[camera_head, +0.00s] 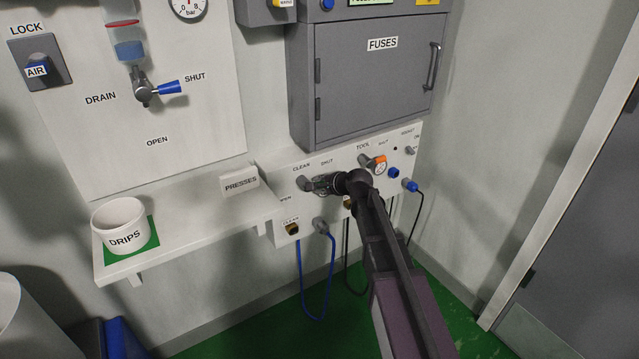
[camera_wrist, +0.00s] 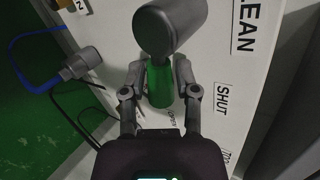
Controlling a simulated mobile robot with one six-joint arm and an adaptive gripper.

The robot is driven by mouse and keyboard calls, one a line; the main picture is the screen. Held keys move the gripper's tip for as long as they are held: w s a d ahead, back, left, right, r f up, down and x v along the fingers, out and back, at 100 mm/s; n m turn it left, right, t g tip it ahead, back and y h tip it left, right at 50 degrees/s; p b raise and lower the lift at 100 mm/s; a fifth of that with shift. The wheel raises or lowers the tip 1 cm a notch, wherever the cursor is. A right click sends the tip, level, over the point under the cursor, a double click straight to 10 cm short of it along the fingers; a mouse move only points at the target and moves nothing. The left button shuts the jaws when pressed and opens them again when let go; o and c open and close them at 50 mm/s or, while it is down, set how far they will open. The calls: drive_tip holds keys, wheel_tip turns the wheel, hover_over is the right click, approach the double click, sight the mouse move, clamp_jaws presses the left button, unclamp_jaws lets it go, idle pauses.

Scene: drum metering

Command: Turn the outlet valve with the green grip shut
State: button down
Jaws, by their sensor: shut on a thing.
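The CLEAN outlet valve (camera_head: 304,184) is on the white panel under the fuse box; its grey round body (camera_wrist: 172,25) is at the top of the wrist view. Its green grip (camera_wrist: 160,86) extends from that body towards my wrist. My gripper (camera_head: 324,184) is shut on the green grip, one finger on each side. In the head view the fingers hide most of the grip, which lies to the right of the valve body. The SHUT label (camera_wrist: 222,100) is beside the grip in the wrist view. The OPEN label (camera_head: 285,198) is below left of the valve.
A TOOL valve with an orange grip (camera_head: 379,159) and a small gauge is close to the right. Hose couplings (camera_head: 321,227) with a blue hose hang below. The fuse box (camera_head: 370,85) overhangs above. A shelf with a DRIPS cup (camera_head: 121,226) is at left.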

drive_tip(key=shift+w+r+n+t+h+p, duration=0.2)
drive_tip(key=shift+r+n+t+h+p, duration=0.3)
drive_tip(key=shift+n+h, duration=0.2)
drive_tip(key=shift+c, duration=1.8)
unclamp_jaws()
drive_tip(key=shift+d, duration=0.1)
